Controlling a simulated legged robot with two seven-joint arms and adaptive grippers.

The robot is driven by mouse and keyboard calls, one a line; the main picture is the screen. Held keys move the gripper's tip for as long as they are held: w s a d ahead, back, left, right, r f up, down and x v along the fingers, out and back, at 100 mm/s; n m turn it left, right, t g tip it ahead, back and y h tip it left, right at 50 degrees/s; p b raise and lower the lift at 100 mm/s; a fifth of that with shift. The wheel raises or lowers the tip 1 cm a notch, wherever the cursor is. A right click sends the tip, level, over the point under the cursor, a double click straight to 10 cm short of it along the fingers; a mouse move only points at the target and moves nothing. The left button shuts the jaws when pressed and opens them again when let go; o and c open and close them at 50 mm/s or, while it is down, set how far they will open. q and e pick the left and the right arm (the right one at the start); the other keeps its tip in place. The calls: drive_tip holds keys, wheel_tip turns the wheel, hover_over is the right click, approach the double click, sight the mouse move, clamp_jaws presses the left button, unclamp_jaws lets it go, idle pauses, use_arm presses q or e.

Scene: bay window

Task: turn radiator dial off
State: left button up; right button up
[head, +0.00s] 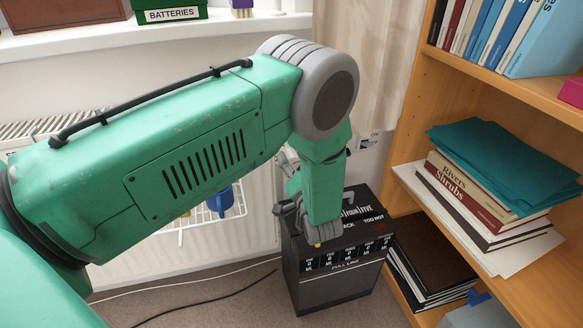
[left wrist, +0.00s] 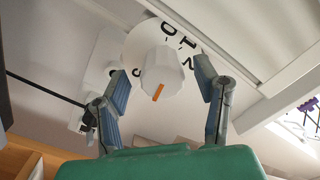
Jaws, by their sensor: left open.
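The radiator dial (left wrist: 160,70) shows in the left wrist view as a white ribbed knob with an orange mark. Its mark points toward the bottom of that picture, toward my gripper's palm. Behind it is a white round scale plate (left wrist: 138,47) with black characters; a 0 and a 2 read at the upper right, and part of another character at the left. My left gripper (left wrist: 162,78) is open, with one grey-blue finger on each side of the knob and visible gaps. I cannot pick out the dial in the head view, where my left arm covers that area. My right gripper is not in view.
A black box (head: 335,285) stands on the carpet below my forearm. A wooden bookshelf (head: 408,125) with books is close on the right. A wire rack (head: 232,212) with a blue item hangs by the radiator (head: 40,128). Cables lie on the floor; a green BATTERIES box (head: 160,14) sits on the sill.

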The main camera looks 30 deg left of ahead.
use_arm(q)
drive_tip(key=shift+w+a+r, duration=0.1)
drive_tip(key=shift+w+a, duration=0.25)
drive_tip(key=shift+w, duration=0.05)
drive_tip(key=c, duration=1.1)
drive_tip(key=shift+c, duration=0.2)
